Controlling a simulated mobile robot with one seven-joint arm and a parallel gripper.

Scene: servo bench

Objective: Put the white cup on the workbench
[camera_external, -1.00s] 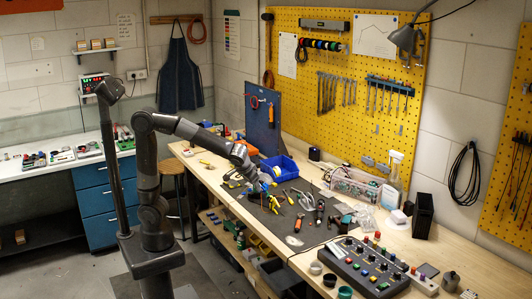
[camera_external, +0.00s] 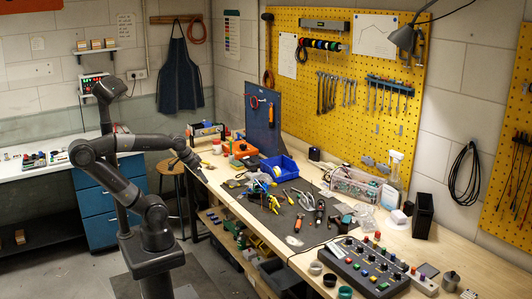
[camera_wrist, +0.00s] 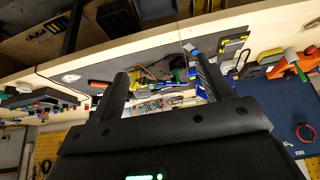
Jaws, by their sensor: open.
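My gripper (camera_external: 202,178) is at the left end of the workbench (camera_external: 455,262), near its front edge, in the external view. Its two fingers (camera_wrist: 162,78) stand apart in the wrist view with nothing held between them. Small round pots stand at the bench's front edge in the external view: a pale-rimmed one (camera_external: 315,268), a dark one (camera_external: 330,280) and a green one (camera_external: 345,292). I cannot tell whether the pale one is the white cup. No clear white cup shows in the wrist view.
A dark mat (camera_external: 270,222) with pliers and other tools covers the bench's middle. A blue bin (camera_external: 278,168), a blue upright panel (camera_external: 262,122) and an orange item (camera_external: 241,149) stand behind it. A button console (camera_external: 362,266) fills the front right.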

